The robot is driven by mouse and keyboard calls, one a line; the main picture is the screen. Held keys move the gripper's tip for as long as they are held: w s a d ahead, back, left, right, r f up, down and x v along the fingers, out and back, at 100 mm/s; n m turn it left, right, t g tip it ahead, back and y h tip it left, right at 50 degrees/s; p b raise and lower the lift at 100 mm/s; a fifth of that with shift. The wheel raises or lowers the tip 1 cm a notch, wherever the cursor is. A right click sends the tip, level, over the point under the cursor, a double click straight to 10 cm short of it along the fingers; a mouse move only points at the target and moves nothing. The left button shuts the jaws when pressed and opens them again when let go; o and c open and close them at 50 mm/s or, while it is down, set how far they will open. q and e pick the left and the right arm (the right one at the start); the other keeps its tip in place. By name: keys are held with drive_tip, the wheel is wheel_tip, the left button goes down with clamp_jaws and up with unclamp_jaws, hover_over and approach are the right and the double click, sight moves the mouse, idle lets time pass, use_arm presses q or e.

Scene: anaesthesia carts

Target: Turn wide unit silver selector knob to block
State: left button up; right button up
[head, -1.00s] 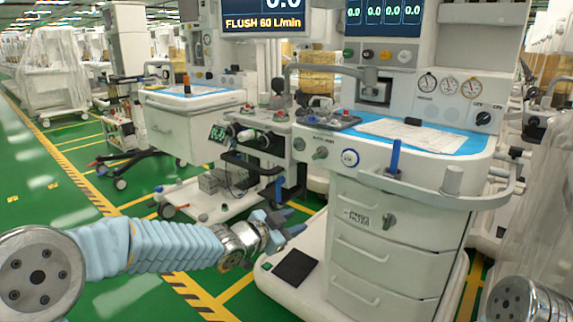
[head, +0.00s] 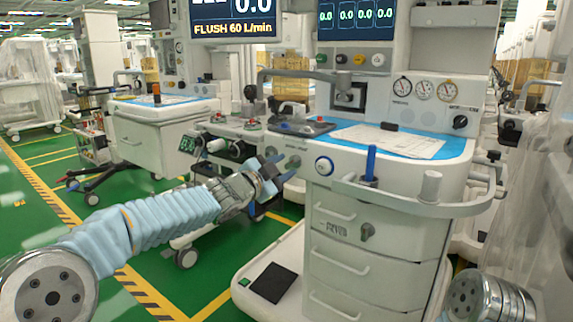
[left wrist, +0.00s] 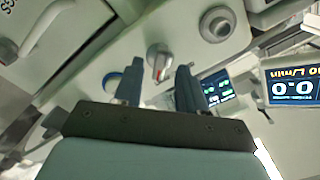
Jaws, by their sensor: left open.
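The silver selector knob (left wrist: 159,58) has a bar grip with a red mark. In the left wrist view it shows just ahead of the fingertips, between them. It sits on the front panel of the near unit (head: 395,176), and a silver-grey knob shows there in the head view (head: 293,161), close to the gripper. My left gripper (head: 277,173) is open with nothing between its fingers; in the left wrist view it points at the panel (left wrist: 158,80). I cannot tell whether it touches the knob. My right arm shows at the lower right, its gripper out of view.
A larger grey knob (left wrist: 217,24) is beside the silver one. A blue-ringed round dial (head: 324,166) is on its other side. A rail (head: 410,204) with a blue upright item (head: 370,163) runs along the near unit's front. Another cart (head: 165,130) stands behind left.

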use_arm(q)
drive_tip(key=shift+x, duration=1.1)
clamp_jaws()
